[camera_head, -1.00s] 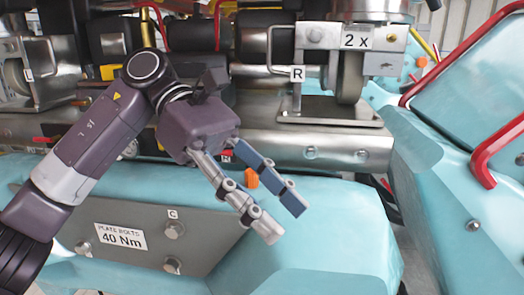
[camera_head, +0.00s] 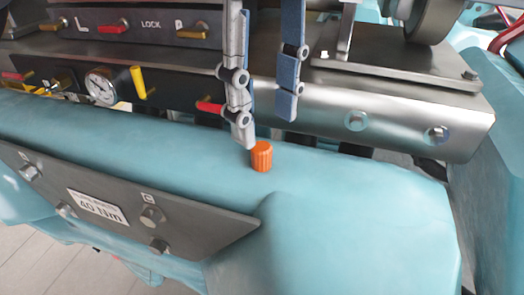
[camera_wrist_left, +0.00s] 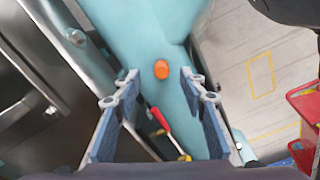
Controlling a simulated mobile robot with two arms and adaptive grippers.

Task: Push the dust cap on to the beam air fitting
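The orange ribbed dust cap (camera_head: 261,157) stands upright on top of the teal beam (camera_head: 330,200), near the beam's back edge. My left gripper (camera_head: 266,134) comes down from above, open, its fingertips close to the cap. In the left wrist view the cap (camera_wrist_left: 161,69) shows as an orange disc between the tips of the open fingers (camera_wrist_left: 159,76), with clear room on both sides. I cannot make out the air fitting as a separate part. My right gripper is in neither view.
Behind the beam runs a dark panel with a pressure gauge (camera_head: 101,85), a yellow lever (camera_head: 138,83) and a red lever (camera_head: 210,107). A steel rail (camera_head: 390,115) lies behind right. A bolted plate (camera_head: 130,200) is on the beam's front. The beam top beside the cap is clear.

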